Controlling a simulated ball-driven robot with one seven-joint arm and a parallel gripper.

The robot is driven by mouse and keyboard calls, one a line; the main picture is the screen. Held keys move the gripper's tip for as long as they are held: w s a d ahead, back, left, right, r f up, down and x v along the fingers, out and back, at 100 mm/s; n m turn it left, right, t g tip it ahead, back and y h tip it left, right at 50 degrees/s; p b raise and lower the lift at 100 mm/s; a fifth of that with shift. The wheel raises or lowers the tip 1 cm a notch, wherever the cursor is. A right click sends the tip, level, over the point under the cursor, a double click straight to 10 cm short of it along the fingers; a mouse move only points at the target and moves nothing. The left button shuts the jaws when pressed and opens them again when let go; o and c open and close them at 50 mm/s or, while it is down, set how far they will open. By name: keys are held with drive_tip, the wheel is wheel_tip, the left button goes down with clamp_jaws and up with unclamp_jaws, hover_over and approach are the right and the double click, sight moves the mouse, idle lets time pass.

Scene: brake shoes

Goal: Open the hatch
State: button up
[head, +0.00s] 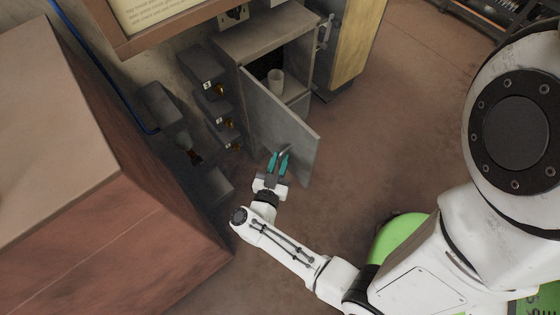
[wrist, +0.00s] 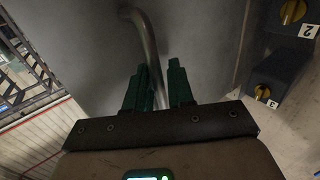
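The hatch (head: 283,122) is the grey metal door of a low cabinet. It stands partly open, swung out from the cabinet, with part of the inside showing. In the wrist view, the grey door face (wrist: 85,45) carries a curved metal bar handle (wrist: 145,38). My gripper (head: 278,158) is at the outer face of the door near its lower part. Its two teal fingers (wrist: 160,88) stand apart with the lower end of the handle between them. The handle lies close to the left finger, and a narrow gap shows on the right. Firm contact cannot be seen.
The open cabinet (head: 262,42) holds a light cup (head: 275,82). Dark boxes with yellow knobs (head: 205,68) line the wall left of it. A large brown block (head: 90,220) fills the left foreground. The brown floor (head: 400,110) right of the door is clear.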

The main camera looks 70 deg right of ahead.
drive_tip(key=shift+o, duration=0.9)
drive_tip(key=shift+w+d+r, duration=0.1)
drive_tip(key=shift+w+d, duration=0.05)
drive_tip(key=shift+d, duration=0.05)
drive_tip(key=shift+a, duration=0.1)
drive_tip(key=s+a, duration=0.1)
drive_tip(key=a, duration=0.9)
drive_tip(key=shift+s+a, duration=0.15)
drive_tip(key=shift+a, duration=0.15)
